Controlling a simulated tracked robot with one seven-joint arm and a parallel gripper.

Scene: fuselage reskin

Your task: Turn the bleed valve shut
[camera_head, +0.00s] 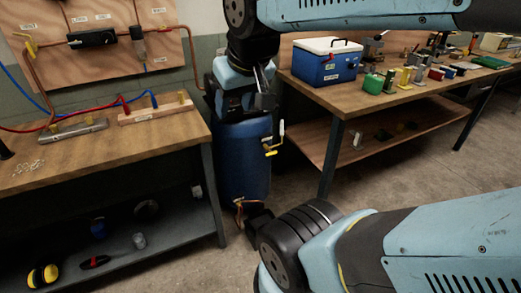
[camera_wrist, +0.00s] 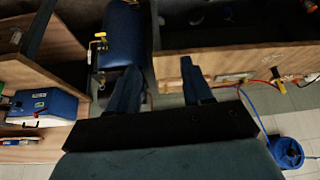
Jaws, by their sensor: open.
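A blue cylindrical tank (camera_head: 243,165) stands on the floor between two benches. A yellow valve fitting (camera_head: 270,149) with a white-tipped lever sticks out from its right side. In the wrist view the tank (camera_wrist: 123,35) is at the top, with the yellow fitting (camera_wrist: 98,39) on its left side. I cannot tell for certain that this fitting is the bleed valve. My gripper (camera_head: 262,93) is by the tank's top, above the fitting and apart from it. In the wrist view my gripper (camera_wrist: 160,76) has its two fingers spread and nothing between them.
The left bench (camera_head: 100,158) carries hoses and a wood block, with a pipe panel (camera_head: 100,40) behind. The right bench (camera_head: 345,98) holds a blue cooler (camera_head: 326,65) and several small items. A blue bucket (camera_wrist: 286,152) shows in the wrist view. Floor right of the tank is open.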

